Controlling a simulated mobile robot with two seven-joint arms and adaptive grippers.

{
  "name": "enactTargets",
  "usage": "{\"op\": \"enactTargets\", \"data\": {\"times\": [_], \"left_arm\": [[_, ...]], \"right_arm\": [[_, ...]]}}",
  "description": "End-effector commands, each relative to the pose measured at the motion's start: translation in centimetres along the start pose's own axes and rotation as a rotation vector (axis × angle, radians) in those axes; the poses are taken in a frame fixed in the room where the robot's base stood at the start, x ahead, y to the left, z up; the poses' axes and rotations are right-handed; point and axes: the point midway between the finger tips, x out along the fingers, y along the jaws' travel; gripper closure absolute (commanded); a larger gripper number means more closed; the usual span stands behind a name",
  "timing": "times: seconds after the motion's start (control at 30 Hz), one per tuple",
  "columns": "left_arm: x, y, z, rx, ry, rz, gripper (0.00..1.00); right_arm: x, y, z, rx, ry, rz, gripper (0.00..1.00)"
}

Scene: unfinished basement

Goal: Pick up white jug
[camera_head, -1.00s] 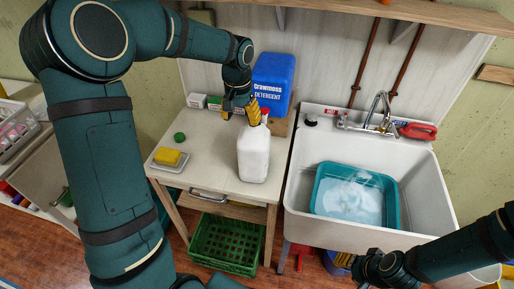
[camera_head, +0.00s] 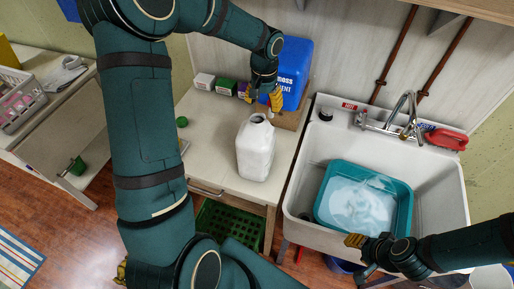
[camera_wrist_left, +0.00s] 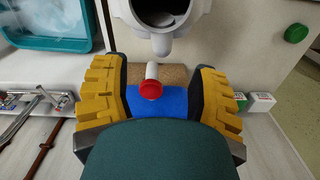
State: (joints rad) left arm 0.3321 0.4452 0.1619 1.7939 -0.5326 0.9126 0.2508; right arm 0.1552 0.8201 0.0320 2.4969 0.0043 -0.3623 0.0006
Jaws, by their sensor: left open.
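The white jug (camera_head: 256,152) stands upright on the worktop, left of the sink. Its mouth is open, and it shows at the top of the left wrist view (camera_wrist_left: 164,42). My left gripper (camera_head: 267,101) is open and empty, just behind and above the jug's mouth, in front of the blue detergent container (camera_head: 289,65). In the left wrist view its yellow fingers (camera_wrist_left: 158,100) are spread, with the container's red-capped spout (camera_wrist_left: 151,88) showing between them. The jug is beyond the fingertips. My right gripper (camera_head: 358,256) is over the sink's front edge; its jaw opening is unclear.
The white sink (camera_head: 299,205) holds a teal basin (camera_head: 405,205) of soapy water. Small boxes (camera_head: 225,87) stand at the worktop's back, left of the container. A green cap (camera_head: 182,121) lies at the left. A green crate (camera_head: 218,222) sits below.

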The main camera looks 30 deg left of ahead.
Motion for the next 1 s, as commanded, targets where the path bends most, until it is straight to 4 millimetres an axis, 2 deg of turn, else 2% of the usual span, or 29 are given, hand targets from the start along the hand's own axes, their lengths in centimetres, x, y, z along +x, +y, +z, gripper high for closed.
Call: {"op": "enactTargets", "data": {"times": [0.1, 0.27, 0.6, 0.9, 0.93, 1.0], "left_arm": [[1.2, 0.0, 0.0, -0.001, -0.001, 0.001, 0.41], [2.2, -0.1, 0.1, 0.000, -0.002, 0.001, 0.41], [6.5, -0.2, 0.3, -0.001, 0.000, 0.001, 0.41], [6.8, -0.2, 0.3, -0.001, 0.001, 0.001, 0.41], [6.8, -0.2, 0.3, -0.001, 0.001, 0.001, 0.45], [6.8, -0.2, 0.3, -0.001, 0.001, 0.001, 0.70]], "right_arm": [[0.0, 0.0, 0.0, 0.000, 0.000, 0.000, 0.53], [0.0, 0.0, 0.0, 0.000, 0.000, 0.000, 0.53], [-0.3, -0.1, 0.0, 0.000, 0.000, 0.000, 0.53], [-0.3, -0.1, 0.0, 0.000, 0.000, 0.000, 0.53], [-0.3, -0.1, 0.0, 0.000, 0.000, 0.000, 0.53], [-0.3, -0.1, 0.0, 0.000, 0.000, 0.000, 0.53]]}}
